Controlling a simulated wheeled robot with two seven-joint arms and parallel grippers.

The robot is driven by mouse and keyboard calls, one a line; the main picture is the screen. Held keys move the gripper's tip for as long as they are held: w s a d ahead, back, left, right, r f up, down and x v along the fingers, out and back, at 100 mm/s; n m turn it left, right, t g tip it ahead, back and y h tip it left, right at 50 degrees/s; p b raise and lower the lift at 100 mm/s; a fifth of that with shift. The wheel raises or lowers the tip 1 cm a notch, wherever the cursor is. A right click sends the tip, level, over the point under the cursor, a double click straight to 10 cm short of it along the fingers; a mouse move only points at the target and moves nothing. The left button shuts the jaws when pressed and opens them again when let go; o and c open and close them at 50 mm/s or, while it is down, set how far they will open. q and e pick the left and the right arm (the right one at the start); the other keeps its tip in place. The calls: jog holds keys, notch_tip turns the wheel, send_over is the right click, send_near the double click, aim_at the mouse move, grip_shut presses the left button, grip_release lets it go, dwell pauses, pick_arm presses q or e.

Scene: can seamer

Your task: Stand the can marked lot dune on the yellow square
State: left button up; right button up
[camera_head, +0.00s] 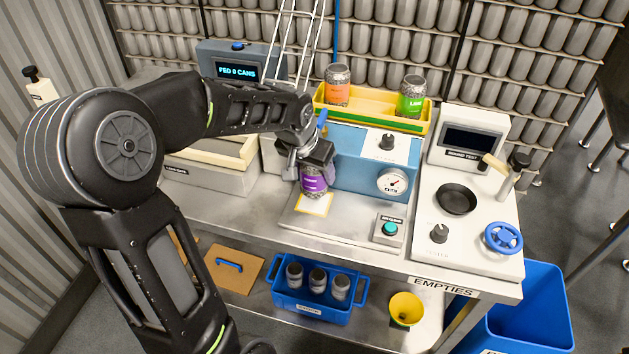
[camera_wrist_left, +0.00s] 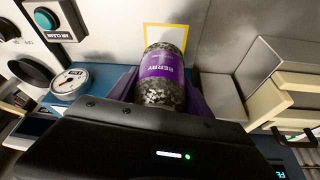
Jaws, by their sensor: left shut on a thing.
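My left gripper (camera_head: 308,163) is shut on a speckled can with a purple label (camera_head: 314,183). In the left wrist view the label of this purple can (camera_wrist_left: 163,68) reads BERRY; I see no dune mark on it. The yellow square (camera_head: 316,207) is a thin outline with a pale inside on the bench plate. It also shows past the can in the left wrist view (camera_wrist_left: 180,31). The can is over or at the square; I cannot tell whether it touches the plate. An orange-label can (camera_head: 338,88) and a green-label can (camera_head: 411,98) stand on the yellow tray.
The yellow tray (camera_head: 372,118) sits on the blue machine (camera_head: 350,172) behind the square. A green button box (camera_head: 390,229) and a white tester (camera_head: 467,235) are to the right. A blue crate (camera_head: 310,308) with plain cans is on the lower shelf.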

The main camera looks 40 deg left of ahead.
aim_at(308, 168)
pick_arm(q)
jog(key=shift+f, duration=1.85)
jog(key=shift+f, duration=0.2)
jog(key=o, duration=1.3)
jog(key=shift+r, duration=0.1)
jog(key=shift+s+r, duration=0.15)
jog(key=shift+r, duration=0.45)
jog(key=v, duration=1.1)
jog(key=shift+s, duration=0.15)
